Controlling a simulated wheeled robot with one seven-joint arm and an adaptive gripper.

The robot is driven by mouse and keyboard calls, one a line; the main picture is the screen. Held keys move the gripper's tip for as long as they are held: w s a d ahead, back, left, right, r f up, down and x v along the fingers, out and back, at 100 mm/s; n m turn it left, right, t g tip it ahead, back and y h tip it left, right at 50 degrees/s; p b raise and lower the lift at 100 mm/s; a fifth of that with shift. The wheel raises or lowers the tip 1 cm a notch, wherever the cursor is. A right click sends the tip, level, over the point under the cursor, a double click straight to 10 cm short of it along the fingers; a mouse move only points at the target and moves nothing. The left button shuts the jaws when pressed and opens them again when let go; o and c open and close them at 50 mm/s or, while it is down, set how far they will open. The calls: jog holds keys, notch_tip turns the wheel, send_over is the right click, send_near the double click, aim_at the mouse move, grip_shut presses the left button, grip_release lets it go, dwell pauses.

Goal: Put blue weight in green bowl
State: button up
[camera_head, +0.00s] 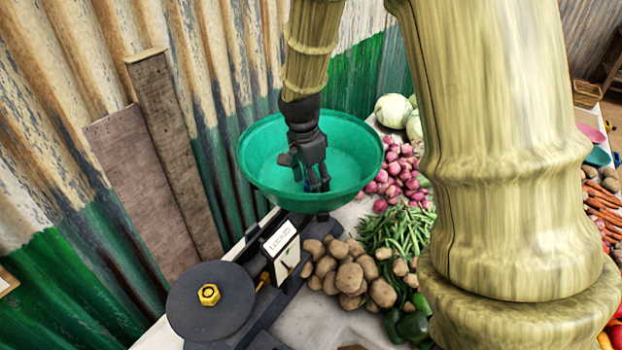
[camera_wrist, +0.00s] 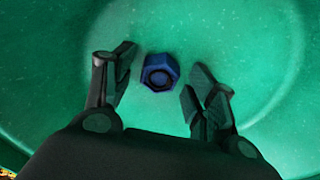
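The green bowl (camera_head: 255,160) sits on the far end of a black balance scale. My gripper (camera_head: 310,185) reaches down into it from above. In the wrist view, the blue weight (camera_wrist: 160,72) is a small hexagonal piece with a round recess, seen against the inside of the bowl. It shows ahead of the two spread fingers of my gripper (camera_wrist: 158,82), with a gap on each side. The fingers are open and do not visibly touch it. In the head view the blue weight is mostly hidden by the gripper.
The balance scale's black round plate (camera_head: 211,302) holds a yellow hexagonal weight (camera_head: 209,294). Potatoes (camera_head: 350,275), green beans (camera_head: 395,230) and red onions (camera_head: 400,175) lie right of the bowl. A corrugated wall (camera_head: 215,90) and wooden planks (camera_head: 160,150) stand behind and left.

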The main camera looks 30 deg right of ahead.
aim_at(306, 184)
notch_tip(306, 184, up, 12)
jog(key=a+b, duration=0.1)
jog(key=shift+a+b, duration=0.2)
jog(key=shift+b, duration=0.15)
dwell(0.4)
